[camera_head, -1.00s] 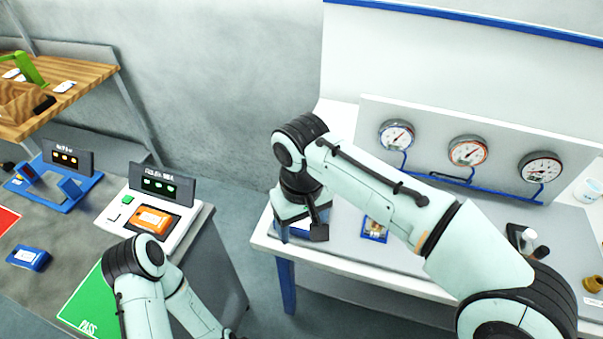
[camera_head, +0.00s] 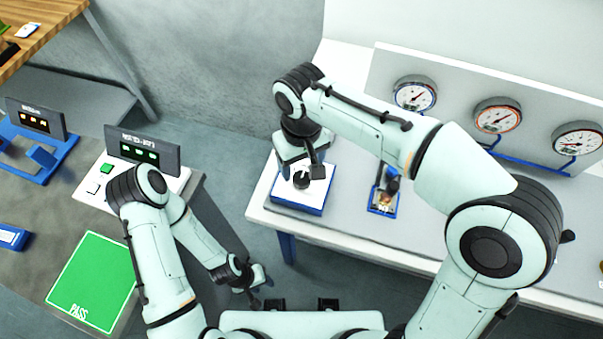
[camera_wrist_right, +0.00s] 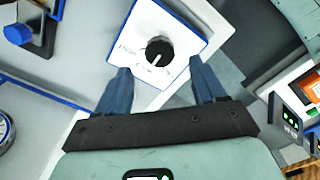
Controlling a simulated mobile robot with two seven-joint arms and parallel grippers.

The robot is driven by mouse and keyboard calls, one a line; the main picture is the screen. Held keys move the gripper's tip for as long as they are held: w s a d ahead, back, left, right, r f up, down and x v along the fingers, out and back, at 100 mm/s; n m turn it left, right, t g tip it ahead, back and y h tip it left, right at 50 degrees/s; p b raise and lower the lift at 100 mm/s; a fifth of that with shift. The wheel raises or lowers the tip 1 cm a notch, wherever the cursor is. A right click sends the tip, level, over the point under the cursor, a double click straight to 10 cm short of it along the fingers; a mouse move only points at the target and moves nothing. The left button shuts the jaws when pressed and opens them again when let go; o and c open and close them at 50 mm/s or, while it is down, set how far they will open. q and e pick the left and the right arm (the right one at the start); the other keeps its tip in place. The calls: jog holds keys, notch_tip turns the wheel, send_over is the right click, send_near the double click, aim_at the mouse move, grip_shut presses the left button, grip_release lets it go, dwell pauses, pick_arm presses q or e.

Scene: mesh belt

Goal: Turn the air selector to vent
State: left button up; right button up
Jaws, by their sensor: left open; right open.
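The air selector (camera_head: 317,199) is a white-topped box with a blue base at the left end of the white table. Its black round knob (camera_head: 302,181) also shows in the right wrist view (camera_wrist_right: 160,47); a white pointer mark on it faces toward my gripper. My right gripper (camera_head: 298,163) is open and empty at the selector's far side. In the right wrist view its two blue fingers (camera_wrist_right: 162,75) are apart, with the knob beyond and between them. My left gripper (camera_head: 258,286) is low, open and away from the selector.
Three gauges (camera_head: 497,115) sit on an upright panel at the table's back. A small blue-framed item (camera_head: 383,199) lies right of the selector. On the left, a grey bench holds a green PASS mat (camera_head: 95,278) and a tester (camera_head: 150,150). A floor gap separates bench and table.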

aim_at(301, 177)
notch_tip(301, 177, down, 5)
jog(key=shift+f, duration=0.2)
jog(key=c, duration=1.1)
